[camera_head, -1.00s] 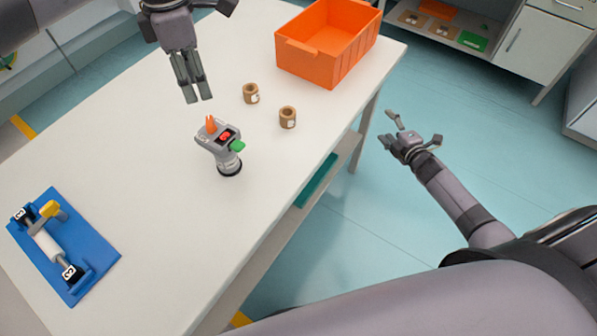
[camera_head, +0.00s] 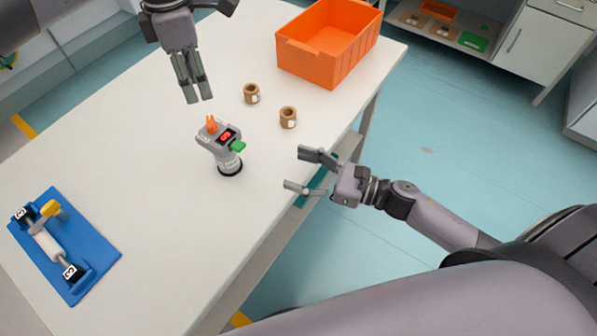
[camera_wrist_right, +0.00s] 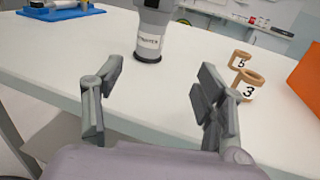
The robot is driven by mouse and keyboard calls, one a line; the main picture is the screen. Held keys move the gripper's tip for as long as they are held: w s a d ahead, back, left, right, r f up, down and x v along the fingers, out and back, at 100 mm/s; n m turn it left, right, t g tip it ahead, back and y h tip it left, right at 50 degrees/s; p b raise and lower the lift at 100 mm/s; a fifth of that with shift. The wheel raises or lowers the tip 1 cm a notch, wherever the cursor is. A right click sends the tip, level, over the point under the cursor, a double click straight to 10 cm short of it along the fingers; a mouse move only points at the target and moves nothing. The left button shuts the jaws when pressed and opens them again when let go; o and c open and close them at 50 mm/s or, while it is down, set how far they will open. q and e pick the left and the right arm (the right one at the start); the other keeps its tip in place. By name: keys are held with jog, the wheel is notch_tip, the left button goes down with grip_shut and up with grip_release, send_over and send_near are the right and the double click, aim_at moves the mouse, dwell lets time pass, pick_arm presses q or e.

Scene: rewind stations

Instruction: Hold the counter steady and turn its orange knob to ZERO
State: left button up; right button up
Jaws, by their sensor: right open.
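The counter (camera_head: 228,158) stands upright on the white table, a grey device on a round black base. Its orange knob (camera_head: 211,125) is at the back left of its head, beside a red display and a green part at the right. The knob's setting is too small to read. In the right wrist view the counter's lower body (camera_wrist_right: 149,42) shows beyond my fingers; its top is cut off. My right gripper (camera_head: 294,171) is open and empty, right of the counter at the table's edge. My left gripper (camera_head: 199,98) points down behind the counter, apart from it, its fingers close together.
Two brown rings (camera_head: 251,94) (camera_head: 288,118) stand behind and right of the counter. An orange bin (camera_head: 327,67) is at the table's far end. A blue fixture with a roller (camera_head: 93,254) lies at the left. The table between fixture and counter is clear.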

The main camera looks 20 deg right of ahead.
aim_at(209, 121)
jog(key=shift+s+a+n+g, duration=0.3)
jog(key=shift+s+a, duration=0.15)
jog(key=shift+a, duration=0.05)
jog(key=x, duration=1.7)
jog(key=shift+w+a+r, duration=0.15)
jog(key=shift+r, duration=0.1)
pick_arm(q)
jog(key=shift+o, duration=0.3)
pick_arm(e)
jog(key=c, duration=1.4)
pick_arm(q)
jog(key=shift+o, duration=1.3)
jog(key=shift+a+h, duration=0.45)
jog(key=shift+h, duration=0.15)
jog(key=shift+o, duration=0.6)
jog(key=a+h, duration=0.1)
jog(key=a+m+h, duration=0.1)
jog(key=a+r+h, duration=0.1)
jog(key=a, duration=0.1)
jog(key=shift+w+g, duration=0.3)
jog(key=shift+w, duration=0.05)
jog(key=x, duration=1.1)
jog(key=shift+d+f, duration=0.25)
jog(key=shift+f, duration=0.05)
jog(key=shift+c, duration=0.2)
